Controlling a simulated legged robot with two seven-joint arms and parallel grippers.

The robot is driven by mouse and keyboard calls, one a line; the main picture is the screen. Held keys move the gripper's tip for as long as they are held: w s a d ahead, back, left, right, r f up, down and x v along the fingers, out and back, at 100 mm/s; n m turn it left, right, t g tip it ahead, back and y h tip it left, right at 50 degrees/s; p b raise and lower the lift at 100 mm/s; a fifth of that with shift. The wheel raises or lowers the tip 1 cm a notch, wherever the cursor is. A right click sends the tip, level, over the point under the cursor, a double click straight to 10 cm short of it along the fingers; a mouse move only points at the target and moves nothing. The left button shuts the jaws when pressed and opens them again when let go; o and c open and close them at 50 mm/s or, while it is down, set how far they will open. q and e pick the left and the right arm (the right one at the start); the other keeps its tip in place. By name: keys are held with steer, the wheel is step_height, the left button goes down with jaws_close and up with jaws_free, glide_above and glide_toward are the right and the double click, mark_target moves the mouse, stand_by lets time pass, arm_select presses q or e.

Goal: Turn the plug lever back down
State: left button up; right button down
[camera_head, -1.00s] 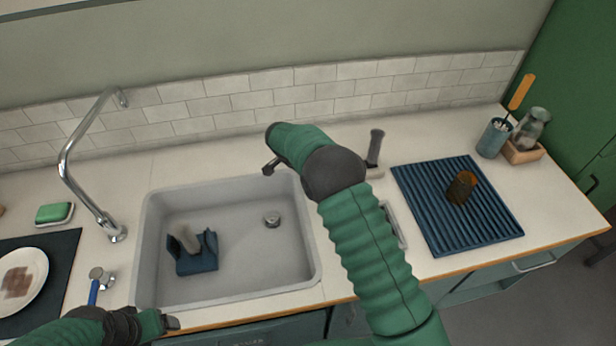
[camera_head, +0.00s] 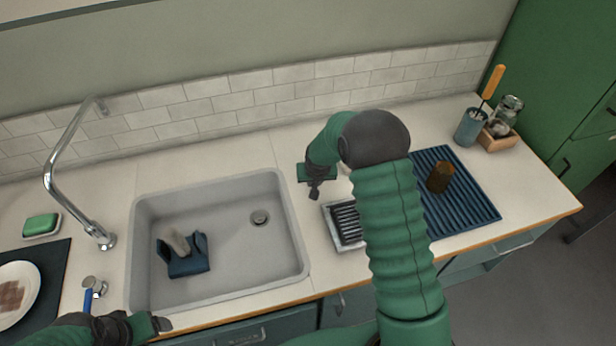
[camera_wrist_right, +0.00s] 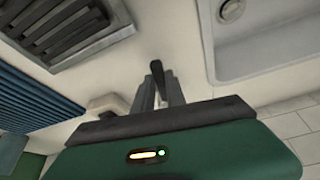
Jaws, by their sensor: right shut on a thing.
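The plug lever's dark handle (camera_wrist_right: 157,72) sticks out between the fingertips of my right gripper (camera_wrist_right: 160,90) in the right wrist view. The gripper is shut on it. In the head view my right gripper (camera_head: 315,186) is low over the counter, between the sink and the grated tray, partly hidden by my right arm. A pale block (camera_wrist_right: 108,104), perhaps the lever's base, shows beside the fingers. The sink drain (camera_head: 260,217) is in view; its plug height cannot be told. My left gripper (camera_head: 160,323) is at the lower left by the front edge; its opening is unclear.
The sink (camera_head: 139,240) holds a blue caddy (camera_head: 188,266). A grated tray (camera_head: 333,226) and a blue ribbed mat (camera_head: 470,205) with a brown cup (camera_head: 440,177) lie to the right. The tap (camera_head: 60,165) stands left of the sink.

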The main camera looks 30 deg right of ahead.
steer(key=shift+s+d+r+n+y+p, duration=0.15)
steer(key=shift+d+n+y+p, duration=0.15)
steer(key=shift+d+n+p, duration=0.55)
steer(key=shift+a, duration=0.1)
steer(key=shift+n, duration=0.25)
steer(key=c, duration=1.4)
jaws_free()
steer(key=shift+f, duration=0.2)
steer(key=shift+o, duration=0.2)
steer(key=v, duration=1.6)
steer(key=shift+s+r, duration=0.25)
steer(key=shift+r, duration=0.05)
